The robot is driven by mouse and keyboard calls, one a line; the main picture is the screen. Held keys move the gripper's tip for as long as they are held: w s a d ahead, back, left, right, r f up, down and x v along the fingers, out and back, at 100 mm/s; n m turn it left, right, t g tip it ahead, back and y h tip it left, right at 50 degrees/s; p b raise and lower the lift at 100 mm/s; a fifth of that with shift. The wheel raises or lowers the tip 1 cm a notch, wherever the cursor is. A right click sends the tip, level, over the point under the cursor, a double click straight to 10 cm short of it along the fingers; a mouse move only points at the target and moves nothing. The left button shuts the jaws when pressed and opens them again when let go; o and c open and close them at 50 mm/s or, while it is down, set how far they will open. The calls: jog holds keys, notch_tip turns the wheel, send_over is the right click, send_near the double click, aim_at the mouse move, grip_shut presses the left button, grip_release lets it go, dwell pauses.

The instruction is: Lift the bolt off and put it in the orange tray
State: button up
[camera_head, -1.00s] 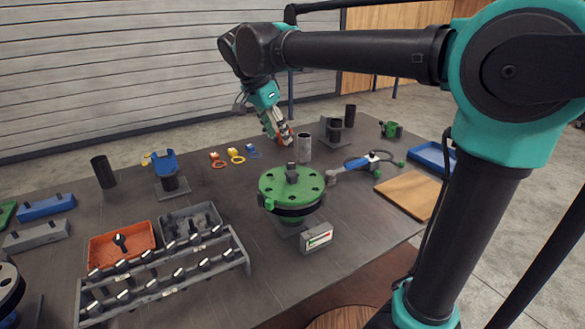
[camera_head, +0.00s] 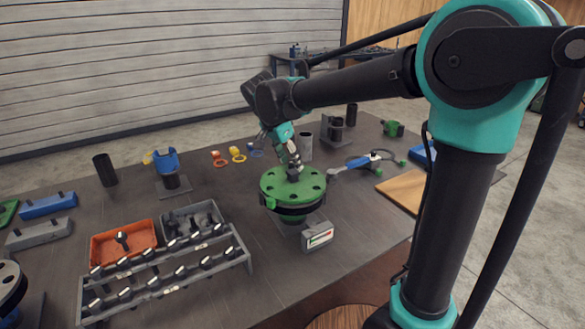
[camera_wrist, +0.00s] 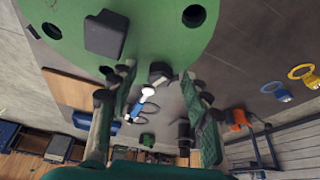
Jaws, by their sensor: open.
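The green round flange (camera_head: 275,186) sits on its stand in the middle of the table, with several holes around its top. One dark bolt (camera_head: 292,174) stands up out of the flange; its head also shows in the wrist view (camera_wrist: 105,34), near the top left. My gripper (camera_head: 291,164) is just above and behind the bolt in the head view. In the wrist view my gripper (camera_wrist: 157,76) has its fingers apart with nothing held, and the bolt head lies beyond the left fingertip. The orange tray (camera_head: 103,248) is at the left front and holds one dark bolt.
A grey tray (camera_head: 213,206) with dark parts adjoins the orange tray. A grey rack (camera_head: 238,243) of several bolts stands in front of both. A small gauge box (camera_head: 318,236) is in front of the flange. A blue-handled wrench (camera_head: 358,162) lies to its right.

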grip_shut()
dwell(0.3)
notch_tip(320, 180, up, 20)
dwell(0.8)
jog(key=shift+r, duration=0.1)
notch_tip(320, 180, up, 5)
send_over(290, 163)
dwell(0.9)
